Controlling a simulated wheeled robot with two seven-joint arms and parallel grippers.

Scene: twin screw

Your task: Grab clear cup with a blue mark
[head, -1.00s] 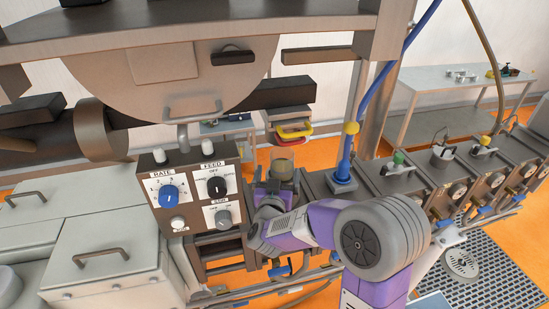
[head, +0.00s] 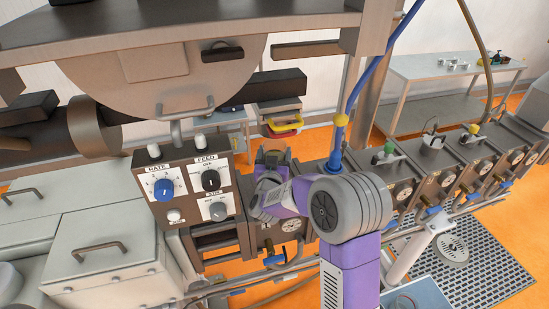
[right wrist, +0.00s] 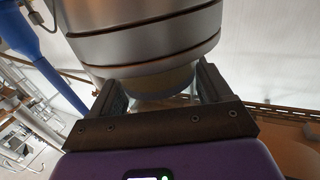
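My right gripper (head: 270,154) is beside the control panel, its two dark fingers spread apart. In the right wrist view the fingers of my right gripper (right wrist: 163,92) stand on either side of a tan, see-through rounded thing (right wrist: 162,84), which looks like the clear cup. I cannot tell whether the fingers touch it. The cup does not show clearly in the head view, where the gripper covers its place. My left gripper is not in view.
The control panel (head: 187,188) with knobs stands close left of my right gripper. A side table (head: 440,68) stands at the back right.

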